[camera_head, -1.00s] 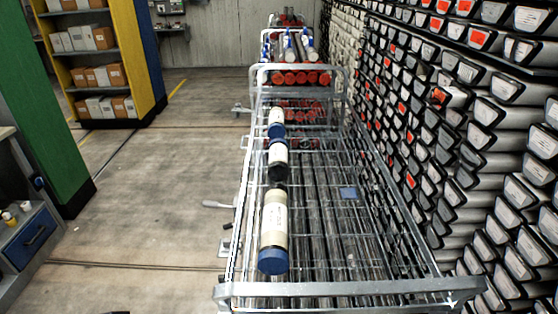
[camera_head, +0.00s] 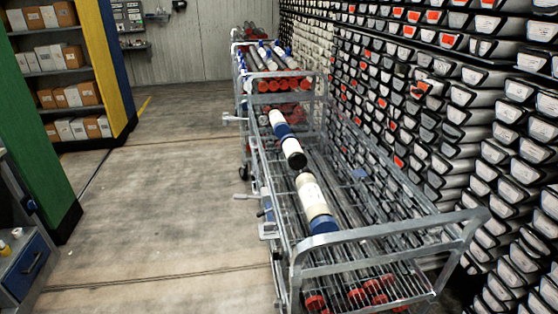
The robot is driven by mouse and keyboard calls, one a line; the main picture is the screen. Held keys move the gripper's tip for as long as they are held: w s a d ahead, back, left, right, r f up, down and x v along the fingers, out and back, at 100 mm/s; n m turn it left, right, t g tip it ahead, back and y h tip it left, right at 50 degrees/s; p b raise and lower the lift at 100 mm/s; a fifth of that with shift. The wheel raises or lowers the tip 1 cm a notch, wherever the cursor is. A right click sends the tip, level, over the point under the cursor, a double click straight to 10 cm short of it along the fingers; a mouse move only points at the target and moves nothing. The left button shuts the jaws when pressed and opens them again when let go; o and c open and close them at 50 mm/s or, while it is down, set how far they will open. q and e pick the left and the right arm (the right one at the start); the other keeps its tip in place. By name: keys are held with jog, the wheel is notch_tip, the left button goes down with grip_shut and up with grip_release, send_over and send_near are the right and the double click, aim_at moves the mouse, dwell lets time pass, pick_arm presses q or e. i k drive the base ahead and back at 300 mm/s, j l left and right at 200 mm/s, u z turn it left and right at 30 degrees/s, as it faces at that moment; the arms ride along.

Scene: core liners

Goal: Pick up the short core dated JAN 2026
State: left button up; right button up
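Several short cores lie end to end along the left side of the near wire cart (camera_head: 395,232). The nearest core (camera_head: 311,193) is cream with a white label and a blue cap toward me. Behind it lies a white core (camera_head: 291,147) with a dark near end. Farther back is another white core (camera_head: 277,118) with a blue cap. The label print is too small to read, so I cannot tell which core is dated JAN 2026. Neither of my grippers is in view.
A second cart (camera_head: 282,85) with red-capped and blue-capped tubes stands behind. Racks of trays (camera_head: 470,95) fill the right side close to the cart. Shelves of boxes (camera_head: 58,75) and a blue-drawered cabinet (camera_head: 30,262) stand at left. The floor (camera_head: 165,200) between is clear.

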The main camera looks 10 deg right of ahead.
aim_at(298, 160)
jog(key=i+j+z, duration=0.15)
jog(key=j, duration=0.7)
jog(key=j+z, duration=0.2)
jog(key=j, duration=0.6)
jog(key=i+j+z, duration=0.1)
jog(key=i+j, duration=0.2)
jog(key=i+j+z, duration=0.1)
jog(key=i+j, duration=0.2)
jog(key=j, duration=0.15)
jog(key=i+j+z, duration=0.1)
jog(key=i+j, duration=0.2)
jog(key=j, duration=0.15)
jog(key=i+l+z, duration=0.1)
jog(key=i, duration=0.7)
jog(key=i+l+z, duration=0.1)
jog(key=i, duration=0.7)
jog(key=l, duration=0.1)
